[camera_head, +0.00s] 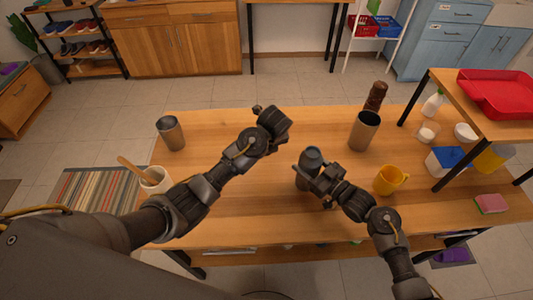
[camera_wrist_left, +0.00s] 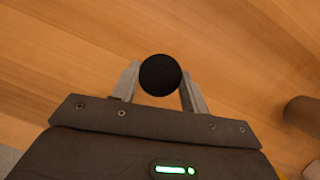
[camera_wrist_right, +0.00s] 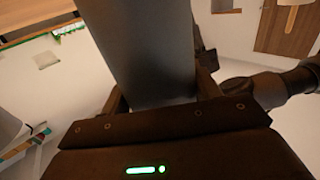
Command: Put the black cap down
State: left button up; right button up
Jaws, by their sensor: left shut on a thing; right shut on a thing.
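The black cap (camera_wrist_left: 160,75) shows as a round dark disc between the two fingers of my left gripper (camera_wrist_left: 160,88), which is shut on it. In the head view the left gripper (camera_head: 262,113) is over the back middle of the table; the cap is hard to make out there. My right gripper (camera_head: 316,172) is shut on a grey metal cylinder (camera_head: 311,157) right of the table's middle. The cylinder (camera_wrist_right: 150,50) looks upright and fills the middle of the right wrist view. Its lower part is hidden by the gripper.
On the wooden table (camera_head: 220,210) stand a metal cup (camera_head: 171,133) at left, another (camera_head: 364,131) at right, a dark brown mill (camera_head: 375,96), a yellow mug (camera_head: 388,181) and a white cup with a spoon (camera_head: 154,179). A shelf with a red tray (camera_head: 497,92) is at right. The back middle is clear.

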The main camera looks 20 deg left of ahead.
pick_arm(q)
jog(key=shift+r, duration=2.4)
jog(key=shift+s+d+f, duration=0.25)
jog(key=shift+s+f, duration=0.05)
jog(key=shift+m, duration=0.3)
jog(key=m, duration=0.1)
jog(key=m+h, duration=0.1)
jog(key=m, duration=0.2)
jog(key=shift+w+a+r+t+h, duration=0.25)
jog(key=shift+a+r+t+h, duration=0.05)
jog(key=shift+r, duration=0.1)
jog(key=shift+f, duration=5.05)
jog(key=shift+f, duration=0.1)
jog(key=o, duration=1)
